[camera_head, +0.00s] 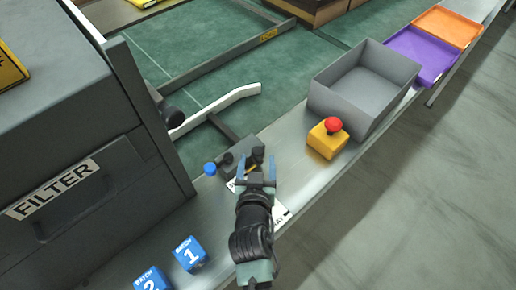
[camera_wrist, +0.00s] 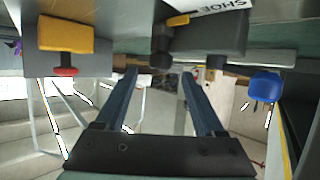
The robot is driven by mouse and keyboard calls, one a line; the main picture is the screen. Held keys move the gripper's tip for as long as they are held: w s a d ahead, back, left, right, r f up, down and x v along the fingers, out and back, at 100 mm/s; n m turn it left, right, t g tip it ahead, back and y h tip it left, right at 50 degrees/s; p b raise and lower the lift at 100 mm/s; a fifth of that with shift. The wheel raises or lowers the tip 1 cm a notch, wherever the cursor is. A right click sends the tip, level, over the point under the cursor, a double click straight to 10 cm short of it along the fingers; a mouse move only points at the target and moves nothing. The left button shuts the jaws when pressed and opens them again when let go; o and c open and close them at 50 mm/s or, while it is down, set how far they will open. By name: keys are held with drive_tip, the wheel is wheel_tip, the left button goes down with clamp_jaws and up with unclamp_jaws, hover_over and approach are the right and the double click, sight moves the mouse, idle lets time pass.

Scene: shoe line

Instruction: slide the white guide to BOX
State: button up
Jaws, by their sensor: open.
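The white guide (camera_head: 215,108) is a bent bar lying over the green belt in the head view. A dark arm runs from it toward a dark block (camera_head: 236,163) on the metal ledge. A black knob (camera_head: 257,154) with a yellow part beside it sits at the block; the wrist view shows the knob (camera_wrist: 162,48) too. My gripper (camera_head: 257,168) is open, its fingers pointing at the knob, which appears just beyond and between the fingertips (camera_wrist: 158,72). Whether they touch is unclear. A label reading SHOE (camera_wrist: 222,6) shows in the wrist view; BOX is not readable.
A blue knob (camera_head: 210,169) is left of the block. A yellow box with a red button (camera_head: 327,140) and a grey bin (camera_head: 365,84) stand right along the ledge. The FILTER cabinet (camera_head: 70,180) and blue batch cubes (camera_head: 189,252) are left.

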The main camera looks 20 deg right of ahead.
sight(258, 153)
drive_tip(key=shift+x, duration=2.65)
drive_tip(key=shift+r, duration=0.1)
clamp_jaws()
